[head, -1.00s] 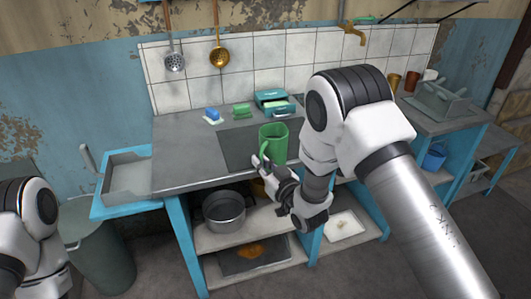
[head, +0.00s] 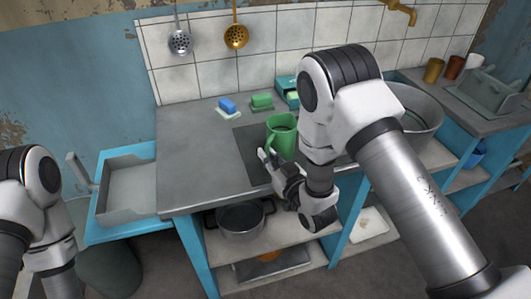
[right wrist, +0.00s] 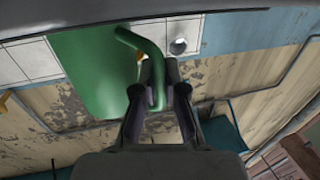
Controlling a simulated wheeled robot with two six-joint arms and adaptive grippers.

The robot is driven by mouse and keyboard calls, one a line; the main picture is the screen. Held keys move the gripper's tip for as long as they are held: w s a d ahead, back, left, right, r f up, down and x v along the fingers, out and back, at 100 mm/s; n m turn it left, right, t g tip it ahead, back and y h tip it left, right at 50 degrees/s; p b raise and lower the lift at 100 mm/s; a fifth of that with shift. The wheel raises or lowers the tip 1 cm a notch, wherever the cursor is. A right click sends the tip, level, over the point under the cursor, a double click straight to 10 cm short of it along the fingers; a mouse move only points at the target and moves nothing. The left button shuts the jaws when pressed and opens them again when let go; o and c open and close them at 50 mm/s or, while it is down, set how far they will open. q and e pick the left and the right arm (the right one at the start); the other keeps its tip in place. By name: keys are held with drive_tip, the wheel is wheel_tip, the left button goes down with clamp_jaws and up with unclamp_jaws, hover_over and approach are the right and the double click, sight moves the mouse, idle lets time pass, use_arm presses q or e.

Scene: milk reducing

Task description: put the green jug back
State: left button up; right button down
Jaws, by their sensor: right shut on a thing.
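The green jug (head: 284,138) is upright at the dark plate (head: 253,157) on the grey counter. I cannot tell whether its base touches the surface. My right gripper (head: 267,158) is shut on the jug's handle, at its near left side. In the right wrist view the jug body (right wrist: 92,72) fills the upper left. Its curved handle (right wrist: 152,52) runs between the two closed fingers (right wrist: 158,80). My left arm shows at the left edge, but its gripper is out of view.
A blue sponge (head: 227,104), a green block (head: 262,102) and a teal box (head: 287,88) stand behind the jug. A large metal pot (head: 422,110) is to the right, partly behind my arm. The counter's left part (head: 190,150) is clear. A pot (head: 240,219) sits on the shelf below.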

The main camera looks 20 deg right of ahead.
drive_tip(key=c, duration=1.2)
unclamp_jaws()
drive_tip(key=shift+s+r, duration=0.1)
drive_tip(key=shift+c, duration=0.2)
drive_tip(key=shift+s, duration=0.1)
drive_tip(key=b+v, duration=0.4)
drive_tip(key=v, duration=0.8)
drive_tip(key=s+d+f+m+g+h, duration=0.1)
drive_tip(key=s+f+g, duration=0.25)
drive_tip(key=f, duration=0.45)
drive_tip(key=s+d+f+g+h, duration=0.15)
drive_tip(key=f+g, duration=0.25)
drive_tip(key=f, duration=0.4)
drive_tip(key=s+d+f+m+g+h, duration=0.1)
drive_tip(key=s+f+g, duration=0.4)
drive_tip(key=s, duration=0.4)
drive_tip(key=s+d+f+m+g+h, duration=0.1)
drive_tip(key=s+f+g, duration=0.4)
drive_tip(key=s, duration=0.5)
wheel_tip(320, 180, down, 3)
drive_tip(key=shift+d+r+m, duration=0.15)
drive_tip(key=shift+d+m, duration=0.15)
drive_tip(key=shift+d, duration=0.3)
